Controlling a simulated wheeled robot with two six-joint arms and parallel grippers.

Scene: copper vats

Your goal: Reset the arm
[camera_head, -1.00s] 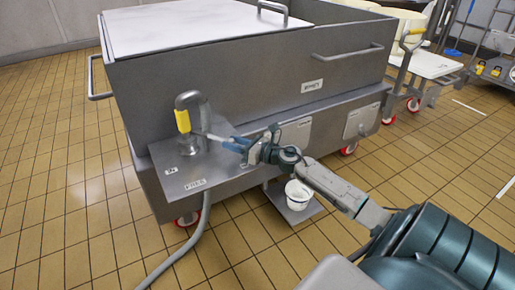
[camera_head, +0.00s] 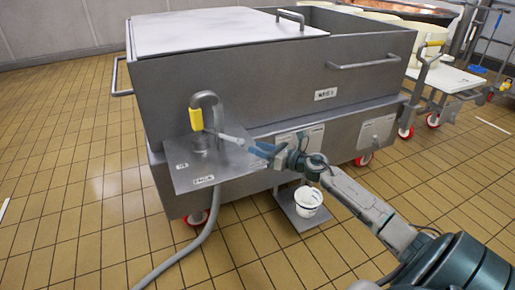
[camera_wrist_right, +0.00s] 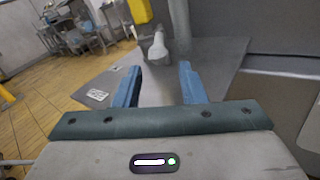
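My right arm reaches in from the lower right of the head view. Its gripper (camera_head: 255,147), with blue fingers, is at the front of the grey vat, above a small metal shelf (camera_head: 225,168). In the right wrist view the two blue fingers stand apart with nothing between them, so the right gripper (camera_wrist_right: 160,82) is open. Just beyond the fingertips is a pale lever or nozzle (camera_wrist_right: 158,50), which shows in the head view as a light bar (camera_head: 228,136) beside the bent pipe. I cannot tell if a finger touches it. My left gripper is not in view.
The bent pipe (camera_head: 211,98) with a yellow grip (camera_head: 196,119) rises from the shelf. The large grey vat (camera_head: 250,82) fills the middle. A white bucket (camera_head: 308,201) sits on a low plate under it. A hose (camera_head: 190,245) runs over the tiled floor, which is open at left.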

